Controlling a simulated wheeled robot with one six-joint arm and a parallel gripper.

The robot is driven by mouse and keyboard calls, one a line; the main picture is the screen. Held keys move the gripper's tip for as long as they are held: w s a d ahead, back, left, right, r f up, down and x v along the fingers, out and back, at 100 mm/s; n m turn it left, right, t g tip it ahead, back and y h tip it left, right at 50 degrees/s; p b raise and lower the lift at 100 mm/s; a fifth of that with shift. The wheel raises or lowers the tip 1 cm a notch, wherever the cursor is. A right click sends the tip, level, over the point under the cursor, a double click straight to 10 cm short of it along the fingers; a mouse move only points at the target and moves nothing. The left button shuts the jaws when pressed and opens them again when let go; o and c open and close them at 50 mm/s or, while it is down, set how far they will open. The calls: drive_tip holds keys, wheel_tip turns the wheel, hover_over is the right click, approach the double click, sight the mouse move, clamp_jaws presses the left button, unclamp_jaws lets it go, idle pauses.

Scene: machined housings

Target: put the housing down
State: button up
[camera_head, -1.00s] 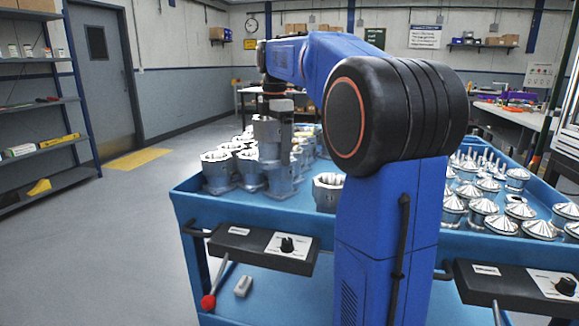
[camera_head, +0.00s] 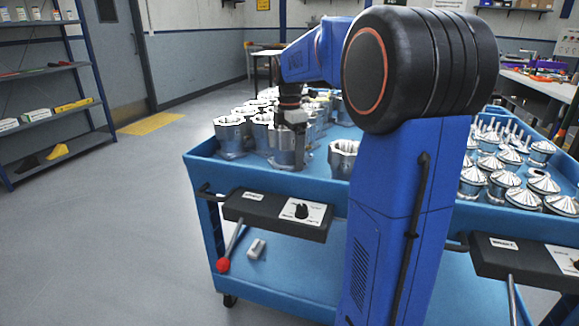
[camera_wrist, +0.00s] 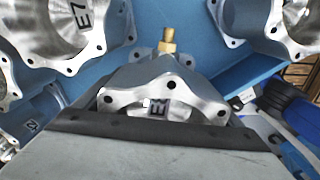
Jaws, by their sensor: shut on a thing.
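My gripper (camera_head: 292,125) is shut on a silver machined housing (camera_head: 287,155) over the front left part of the blue cart's top. In the wrist view the held housing (camera_wrist: 187,108) shows a flange with bolt holes, a dark letter mark and a brass fitting. A dark gripper pad (camera_wrist: 150,130) lies along its near side. The held housing is low among the other housings. I cannot tell whether its base touches the blue tray top (camera_head: 262,174).
Other housings stand close by: one to the left (camera_head: 230,138), one to the right (camera_head: 343,158), more behind. Cone-topped parts (camera_head: 500,185) fill the cart's right side. In the wrist view a housing marked E7 (camera_wrist: 75,50) is at upper left.

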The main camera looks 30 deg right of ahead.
drive_tip(key=shift+f, duration=2.2)
drive_tip(key=o, duration=1.6)
drive_tip(key=shift+f, duration=0.15)
drive_tip(key=shift+o, duration=0.2)
wheel_tip(320, 180, up, 12)
drive_tip(key=shift+r, duration=0.15)
